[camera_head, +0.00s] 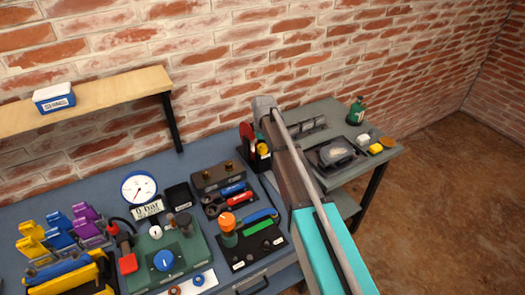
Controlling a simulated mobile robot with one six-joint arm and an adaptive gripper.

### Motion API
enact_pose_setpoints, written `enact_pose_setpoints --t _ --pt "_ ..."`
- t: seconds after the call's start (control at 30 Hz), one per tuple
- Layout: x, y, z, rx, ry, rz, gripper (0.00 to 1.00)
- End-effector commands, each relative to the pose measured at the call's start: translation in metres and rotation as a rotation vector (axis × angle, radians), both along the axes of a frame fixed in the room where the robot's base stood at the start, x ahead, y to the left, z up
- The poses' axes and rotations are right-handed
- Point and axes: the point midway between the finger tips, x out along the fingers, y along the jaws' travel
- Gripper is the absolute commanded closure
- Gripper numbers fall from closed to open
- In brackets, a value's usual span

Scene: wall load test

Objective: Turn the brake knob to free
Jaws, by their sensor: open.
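A yellow knob (262,149) sits by a red disc (247,133) on a dark stand at the back right of the blue bench, just left of my arm. It may be the brake knob; no label on it is readable from here. A blue knob (163,260) and a white knob (164,232) are on a green box at the front. My arm reaches from the lower right up past the bench's right end. I cannot make out my gripper's fingers.
A gauge (139,187) stands behind the green box. A black panel with an orange-topped knob (227,223) lies right of it. A grey side table (391,153) holds a dark device and a green bottle (356,111). A wooden shelf (120,92) is on the brick wall.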

Motion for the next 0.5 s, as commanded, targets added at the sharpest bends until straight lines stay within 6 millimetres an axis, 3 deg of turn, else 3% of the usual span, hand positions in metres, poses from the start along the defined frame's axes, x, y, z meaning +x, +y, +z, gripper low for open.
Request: enact_pose_setpoints --t 0.4,0.5 --pt "0.0 0.0 -0.0023 0.0 0.0 0.0 0.07" --pt "-0.0001 0.0001 -0.0023 0.0 0.0 0.0 0.23"
